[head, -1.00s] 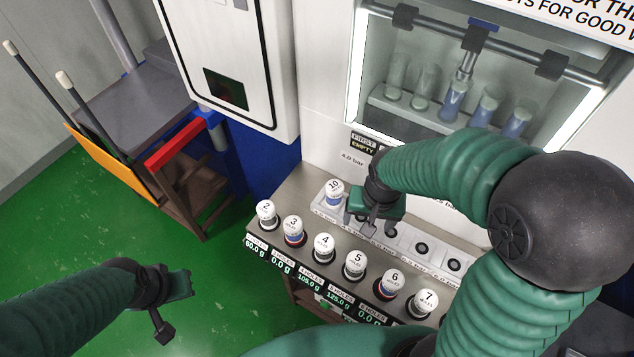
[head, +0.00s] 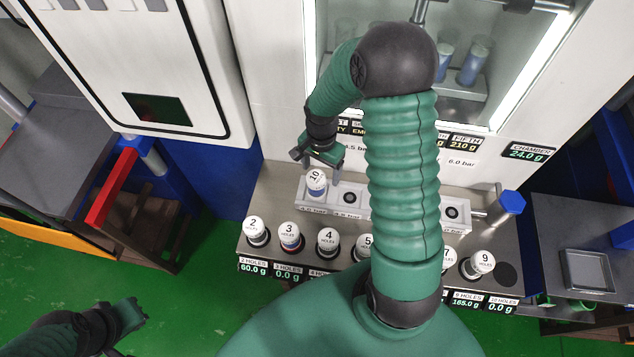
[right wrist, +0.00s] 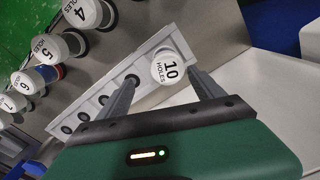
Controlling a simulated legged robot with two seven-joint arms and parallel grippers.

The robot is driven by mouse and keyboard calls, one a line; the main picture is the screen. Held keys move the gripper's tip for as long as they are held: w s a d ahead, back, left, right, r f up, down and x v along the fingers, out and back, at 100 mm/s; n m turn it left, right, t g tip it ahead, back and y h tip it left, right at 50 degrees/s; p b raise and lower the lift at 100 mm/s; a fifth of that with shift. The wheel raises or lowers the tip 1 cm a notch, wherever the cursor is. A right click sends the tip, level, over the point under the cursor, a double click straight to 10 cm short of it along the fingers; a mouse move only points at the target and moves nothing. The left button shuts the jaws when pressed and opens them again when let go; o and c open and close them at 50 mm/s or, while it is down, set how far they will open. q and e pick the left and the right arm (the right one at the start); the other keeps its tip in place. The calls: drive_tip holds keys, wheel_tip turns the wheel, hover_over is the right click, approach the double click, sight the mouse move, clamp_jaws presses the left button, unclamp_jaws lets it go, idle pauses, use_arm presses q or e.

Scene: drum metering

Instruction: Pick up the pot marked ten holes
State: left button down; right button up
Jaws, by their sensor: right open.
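The pot marked 10 holes (head: 317,183) stands upright in the first place of the pale rack (head: 349,209), with a white lid and a blue band. In the right wrist view the pot (right wrist: 168,68) shows its lid between and just beyond the two fingertips. My right gripper (head: 322,160) is open, just behind and above the pot; it shows in the right wrist view (right wrist: 165,85) with the fingers apart. I cannot tell whether a finger touches the pot. My left gripper (head: 130,330) is at the lower left, over the green floor, far from the pots; its jaws are unclear.
Pots marked 2 (head: 257,231), 3 (head: 290,236), 4 (head: 328,242) and others stand in a front row above weight displays. My right arm hides part of the row and rack. A white cabinet (head: 150,60) stands left; a lit chamber (head: 470,75) is behind.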

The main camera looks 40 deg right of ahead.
sight(316, 175)
drive_tip(key=f, duration=0.1)
drive_tip(key=w+f, duration=0.1)
drive_tip(key=f, duration=0.2)
drive_tip(key=shift+w+a+f+p, duration=0.1)
drive_tip(key=shift+w+f+p, duration=0.05)
drive_tip(key=shift+w+p, duration=0.15)
drive_tip(key=f+p, duration=0.1)
drive_tip(key=f, duration=0.2)
drive_tip(key=shift+s+a+f+p, duration=0.1)
drive_tip(key=shift+a+f+p, duration=0.2)
drive_tip(key=shift+a+p, duration=0.1)
drive_tip(key=shift+s+f, duration=0.1)
drive_tip(key=shift+f, duration=0.2)
drive_tip(key=shift+d+f, duration=0.15)
drive_tip(key=shift+d, duration=0.05)
drive_tip(key=shift+d+f, duration=0.15)
drive_tip(key=shift+d, duration=0.05)
drive_tip(key=c, duration=0.4)
drive_tip(key=shift+c, duration=1.2)
use_arm(q)
drive_tip(key=shift+w+a+r, duration=0.15)
drive_tip(key=shift+w+r, duration=0.15)
drive_tip(key=shift+r, duration=0.25)
drive_tip(key=shift+w+a+r, duration=0.15)
drive_tip(key=shift+w+r, duration=0.15)
drive_tip(key=shift+r, duration=0.2)
use_arm(e)
drive_tip(key=shift+a, duration=0.25)
clamp_jaws()
